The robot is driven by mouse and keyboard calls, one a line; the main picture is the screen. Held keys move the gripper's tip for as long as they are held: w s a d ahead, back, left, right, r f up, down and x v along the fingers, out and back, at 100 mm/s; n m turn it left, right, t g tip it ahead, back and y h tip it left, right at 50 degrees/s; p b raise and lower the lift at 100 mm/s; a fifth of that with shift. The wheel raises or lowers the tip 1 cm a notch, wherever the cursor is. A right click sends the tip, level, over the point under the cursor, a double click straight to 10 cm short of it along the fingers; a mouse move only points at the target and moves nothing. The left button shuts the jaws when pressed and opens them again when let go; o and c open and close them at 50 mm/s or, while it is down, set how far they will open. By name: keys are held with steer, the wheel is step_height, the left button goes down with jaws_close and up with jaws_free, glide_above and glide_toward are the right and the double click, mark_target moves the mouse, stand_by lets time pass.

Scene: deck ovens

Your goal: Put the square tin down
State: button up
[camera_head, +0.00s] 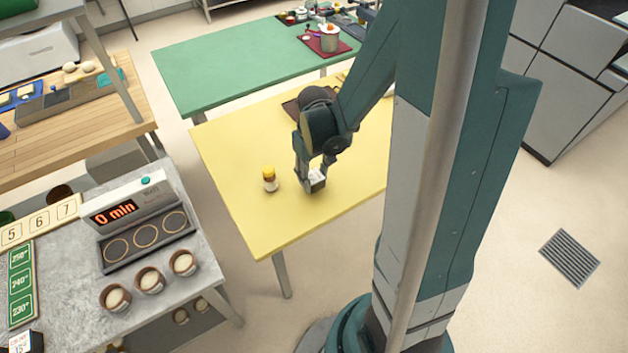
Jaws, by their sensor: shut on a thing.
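The square tin (318,184) is a small dark box with a pale top. My gripper (313,178) is shut on it, over the front right part of the yellow table (240,221). The tin is at or just above the table top; I cannot tell whether it touches. My arm and gripper hide part of the tin and the table behind it.
A small jar with a yellow lid (269,179) stands on the yellow table, left of my gripper. The table's front left is clear. A grey counter (65,270) with a timer (128,206) and several small pots stands at the left. A green table (225,72) is behind.

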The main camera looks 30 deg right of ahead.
mark_target(314, 177)
steer(key=shift+f, duration=0.8)
steer(key=shift+f, duration=0.15)
steer(key=o, duration=1)
step_height(314, 177, up, 12)
steer(key=p, duration=0.2)
steer(key=shift+r, duration=0.2)
stand_by(0.5)
